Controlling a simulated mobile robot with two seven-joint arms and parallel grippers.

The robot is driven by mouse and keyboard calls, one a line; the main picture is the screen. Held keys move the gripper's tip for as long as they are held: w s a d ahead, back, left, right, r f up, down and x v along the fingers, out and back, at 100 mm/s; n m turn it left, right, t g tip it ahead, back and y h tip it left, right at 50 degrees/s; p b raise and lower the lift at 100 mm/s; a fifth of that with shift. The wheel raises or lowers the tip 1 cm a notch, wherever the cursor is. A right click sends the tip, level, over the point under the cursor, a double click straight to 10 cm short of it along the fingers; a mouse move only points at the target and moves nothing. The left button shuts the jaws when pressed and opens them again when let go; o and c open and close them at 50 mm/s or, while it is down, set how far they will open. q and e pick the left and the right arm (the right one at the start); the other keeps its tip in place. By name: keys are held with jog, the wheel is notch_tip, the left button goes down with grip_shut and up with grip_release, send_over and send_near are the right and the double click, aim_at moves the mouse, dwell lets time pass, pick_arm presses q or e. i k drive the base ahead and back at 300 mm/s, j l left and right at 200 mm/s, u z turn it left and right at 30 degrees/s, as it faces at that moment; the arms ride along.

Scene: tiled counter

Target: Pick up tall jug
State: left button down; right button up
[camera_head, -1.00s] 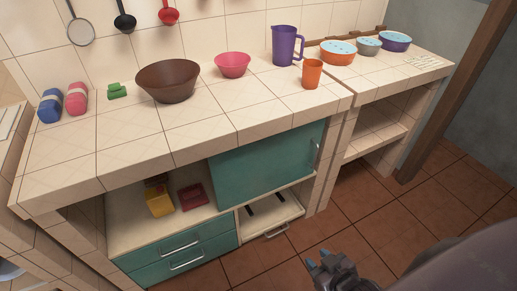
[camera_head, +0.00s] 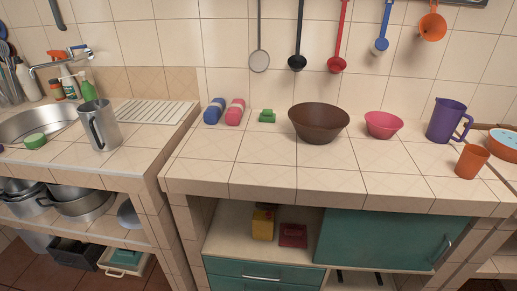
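A tall purple jug (camera_head: 446,121) with a handle on its right side stands upright on the tiled counter at the right. A tall metal jug (camera_head: 99,126) with a dark handle stands upright at the front right of the sink on the left counter. Neither of my grippers shows in the head view now, and nothing touches either jug.
An orange cup (camera_head: 471,161) stands just in front of the purple jug. A pink bowl (camera_head: 382,125) and a brown bowl (camera_head: 318,123) stand left of it. A sink (camera_head: 40,122) lies at the left. The middle counter's front strip is clear.

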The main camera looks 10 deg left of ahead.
aim_at(98, 117)
jog(key=u, duration=1.25)
